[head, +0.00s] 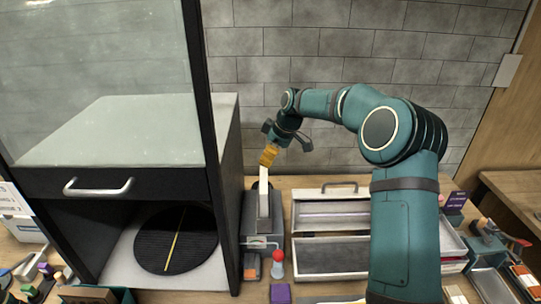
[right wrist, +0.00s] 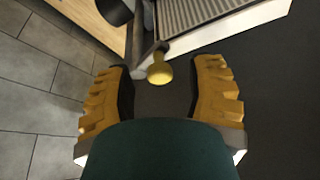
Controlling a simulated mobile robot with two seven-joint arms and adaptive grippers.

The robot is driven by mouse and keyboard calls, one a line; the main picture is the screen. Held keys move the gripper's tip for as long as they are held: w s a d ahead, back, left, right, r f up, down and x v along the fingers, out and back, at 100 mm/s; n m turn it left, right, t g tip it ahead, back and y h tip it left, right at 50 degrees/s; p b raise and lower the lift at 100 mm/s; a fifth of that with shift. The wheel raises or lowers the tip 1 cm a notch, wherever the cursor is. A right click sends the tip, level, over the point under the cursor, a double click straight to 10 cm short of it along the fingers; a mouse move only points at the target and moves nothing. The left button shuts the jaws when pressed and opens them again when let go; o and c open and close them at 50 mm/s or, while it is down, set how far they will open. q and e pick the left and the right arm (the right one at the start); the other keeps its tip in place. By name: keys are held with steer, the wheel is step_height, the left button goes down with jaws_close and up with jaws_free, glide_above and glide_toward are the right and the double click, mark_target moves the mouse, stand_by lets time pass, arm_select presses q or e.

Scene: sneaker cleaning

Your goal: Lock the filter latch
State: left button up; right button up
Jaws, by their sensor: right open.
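My right gripper (head: 268,155) is high at the middle of the head view, beside the cabinet, with its yellow-orange fingers pointing down. In the right wrist view its fingers (right wrist: 163,92) are open and spread apart. A yellow round knob (right wrist: 160,73) on a short stem lies between the fingertips, with gaps to both fingers. It looks like the latch's knob, but I cannot tell its locked state. In the head view a pale upright post (head: 263,186) stands below the gripper on a grey device (head: 249,215). The knob is not clear there. My left gripper is not in view.
A dark cabinet (head: 225,165) with a glass front stands close on the left, holding a round black mat (head: 155,240). An open metal case (head: 330,258) lies right of the device. A red-topped bottle (head: 277,266) and a purple block (head: 280,293) stand in front.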

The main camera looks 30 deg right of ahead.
jaws_close()
steer(key=shift+a+m+h+b, duration=0.3)
steer(key=shift+a+m+b, duration=0.25)
steer(key=shift+m, duration=0.45)
steer(key=shift+w+a+m+t+h, duration=0.1)
steer(key=shift+a+m+t+h, duration=0.15)
steer(key=shift+m, duration=0.5)
steer(key=shift+a+m+t+h, duration=0.15)
steer(key=shift+a+m+h, duration=0.1)
steer(key=shift+m, duration=0.5)
jaws_free()
steer(key=shift+w, duration=0.15)
